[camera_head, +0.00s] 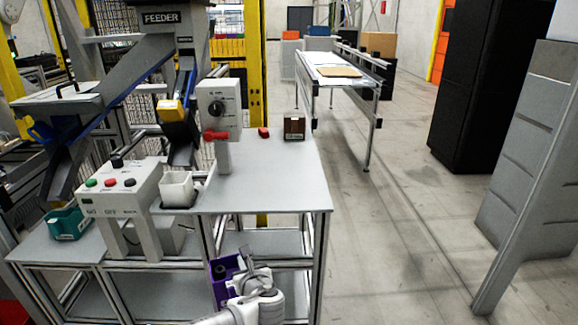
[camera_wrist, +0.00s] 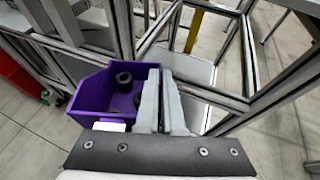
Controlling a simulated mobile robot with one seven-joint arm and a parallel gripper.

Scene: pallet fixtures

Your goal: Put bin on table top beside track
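A purple bin (camera_head: 222,288) is low in front of the table frame in the head view. In the wrist view the bin (camera_wrist: 92,92) is left of the fingers, with a few dark round parts inside. My gripper (camera_head: 245,256) is at the bin's right side. In the wrist view my gripper's fingers (camera_wrist: 160,95) are close together and appear closed on its right wall. The contact is partly hidden. The grey table top (camera_head: 265,185) is above and beyond the bin. A sloping chute (camera_head: 183,125), possibly the track, comes down onto it.
A white bin (camera_head: 177,188) stands at the chute's foot, and a teal bin (camera_head: 68,223) is farther left. A control box (camera_head: 220,108), a red item (camera_head: 263,132) and a brown box (camera_head: 294,127) occupy the table's back. The table's right front is clear.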

